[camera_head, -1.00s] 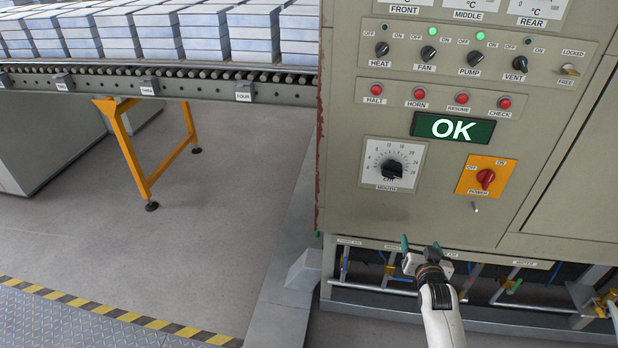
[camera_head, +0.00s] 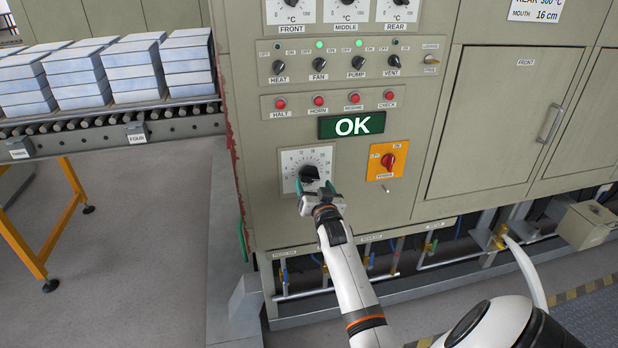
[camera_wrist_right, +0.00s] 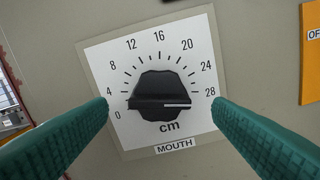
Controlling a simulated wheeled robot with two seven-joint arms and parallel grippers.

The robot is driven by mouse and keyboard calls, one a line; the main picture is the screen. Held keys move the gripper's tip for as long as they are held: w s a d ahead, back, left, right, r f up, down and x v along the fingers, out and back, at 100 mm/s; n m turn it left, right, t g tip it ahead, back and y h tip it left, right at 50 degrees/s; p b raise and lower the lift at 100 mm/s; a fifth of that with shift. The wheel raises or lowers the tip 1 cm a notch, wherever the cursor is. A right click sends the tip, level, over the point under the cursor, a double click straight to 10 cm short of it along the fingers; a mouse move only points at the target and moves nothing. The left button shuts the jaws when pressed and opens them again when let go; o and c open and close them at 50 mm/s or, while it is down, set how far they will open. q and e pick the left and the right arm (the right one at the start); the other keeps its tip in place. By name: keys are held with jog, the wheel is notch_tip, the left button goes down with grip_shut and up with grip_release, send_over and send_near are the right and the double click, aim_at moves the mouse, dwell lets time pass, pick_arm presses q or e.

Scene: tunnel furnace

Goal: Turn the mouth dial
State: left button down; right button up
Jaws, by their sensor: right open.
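The mouth dial is a black knob (camera_head: 309,172) on a white scale plate (camera_head: 289,158) on the panel's lower left. In the right wrist view the knob (camera_wrist_right: 158,88) fills the middle, with a scale from 0 to 28 cm. Its white line lies nearly level and points right, close to the 28 end and a little below that number. My right gripper (camera_head: 316,188) is at the dial. In the wrist view its green fingers (camera_wrist_right: 161,104) are open, one on each side of the knob, with gaps between them and it. My left gripper is not in view.
The red power switch (camera_head: 388,161) sits right of the dial, with a small peg (camera_head: 387,189) below it. The green OK display (camera_head: 351,125) is above. A sign (camera_head: 537,9) at top right reads "MOUTH 16 cm". Pipes (camera_head: 400,258) run below the cabinet.

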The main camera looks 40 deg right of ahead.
aim_at(311, 179)
jog(key=shift+x, duration=2.45)
jog(key=shift+c, duration=0.2)
jog(key=c, duration=0.9)
